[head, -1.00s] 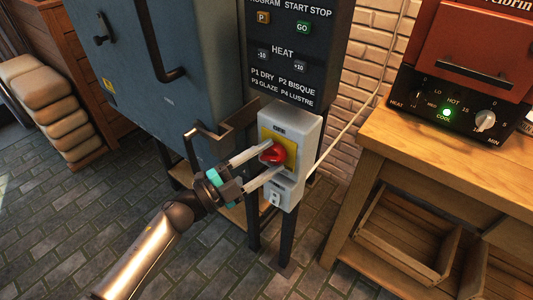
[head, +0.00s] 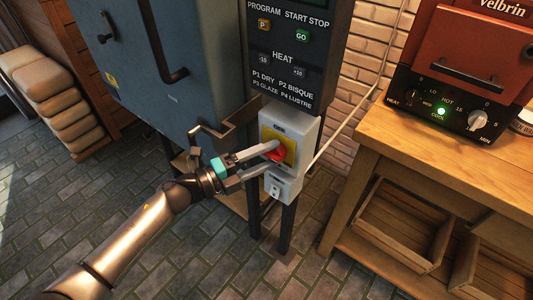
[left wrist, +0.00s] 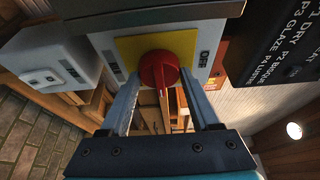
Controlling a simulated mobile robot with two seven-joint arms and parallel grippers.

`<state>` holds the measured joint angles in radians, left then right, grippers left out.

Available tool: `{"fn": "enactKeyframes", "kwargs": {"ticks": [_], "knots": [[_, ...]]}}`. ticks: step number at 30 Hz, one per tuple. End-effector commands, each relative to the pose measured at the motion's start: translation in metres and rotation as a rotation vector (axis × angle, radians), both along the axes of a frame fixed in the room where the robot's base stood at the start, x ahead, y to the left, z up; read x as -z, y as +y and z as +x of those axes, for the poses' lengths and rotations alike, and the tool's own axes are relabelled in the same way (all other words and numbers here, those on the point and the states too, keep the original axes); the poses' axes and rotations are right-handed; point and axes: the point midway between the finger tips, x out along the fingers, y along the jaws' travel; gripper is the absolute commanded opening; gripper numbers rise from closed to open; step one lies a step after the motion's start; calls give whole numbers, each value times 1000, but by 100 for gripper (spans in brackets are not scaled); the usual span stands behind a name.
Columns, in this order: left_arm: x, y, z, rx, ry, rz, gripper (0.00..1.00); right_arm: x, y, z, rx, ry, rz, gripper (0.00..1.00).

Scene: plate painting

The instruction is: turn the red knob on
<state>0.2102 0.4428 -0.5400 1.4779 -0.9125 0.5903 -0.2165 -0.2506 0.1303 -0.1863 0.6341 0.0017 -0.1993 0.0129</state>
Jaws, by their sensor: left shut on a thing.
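The red knob (head: 278,154) sits on a yellow plate (head: 289,149) on the grey switch box (head: 303,131) below the kiln's control panel. My left gripper (head: 270,161) is shut on the knob, one finger on each side. In the left wrist view the red knob (left wrist: 158,69) shows between the two finger ends, its ridge running up and down the picture. An OFF label (left wrist: 204,58) is printed right of the yellow plate in that view. The fingers hide part of the knob in the head view. My right gripper is not in view.
A bent metal handle (head: 222,131) sticks out from the blue-grey kiln (head: 185,100) just above my left gripper. A wooden bench (head: 420,158) with a red oven (head: 465,55) stands at the right. The paved floor (head: 190,260) in front is clear.

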Motion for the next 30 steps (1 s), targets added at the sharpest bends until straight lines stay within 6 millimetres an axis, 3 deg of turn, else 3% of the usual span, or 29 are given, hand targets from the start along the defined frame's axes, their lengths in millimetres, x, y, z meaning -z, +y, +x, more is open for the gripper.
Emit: {"fn": "enactKeyframes", "kwargs": {"ticks": [10,11,18,30], "knots": [[0,0,0,-1,-5,5,8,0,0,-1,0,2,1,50],[0,0,0,-1,-5,5,67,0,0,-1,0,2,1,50],[0,0,0,0,-4,3,93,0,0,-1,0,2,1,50],[0,4,2,0,-3,4,93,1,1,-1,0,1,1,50]]}}
